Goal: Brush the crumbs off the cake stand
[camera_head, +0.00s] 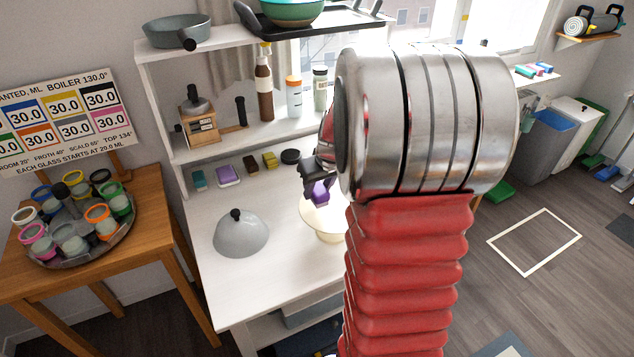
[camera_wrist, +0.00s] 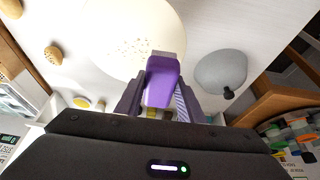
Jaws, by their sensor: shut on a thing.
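The cream cake stand (camera_head: 327,220) stands on the white table, partly hidden behind my arm in the head view. Its round plate (camera_wrist: 105,30) fills the upper left of the wrist view, with small brown crumbs (camera_wrist: 131,46) scattered on it. My gripper (camera_head: 317,180) is shut on a purple block-like brush or sponge (camera_wrist: 162,82), which has a paler greyish end. The held piece overlaps the plate's edge in the wrist view; whether it touches the plate cannot be told. The crumbs are not discernible in the head view.
A grey dome with a black knob (camera_head: 240,234) sits left of the stand. Several small sponges and blocks, including a purple one (camera_head: 228,174), line the table's back below a shelf (camera_head: 205,148). A wooden table with a jar carousel (camera_head: 75,258) stands left. The table's front is clear.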

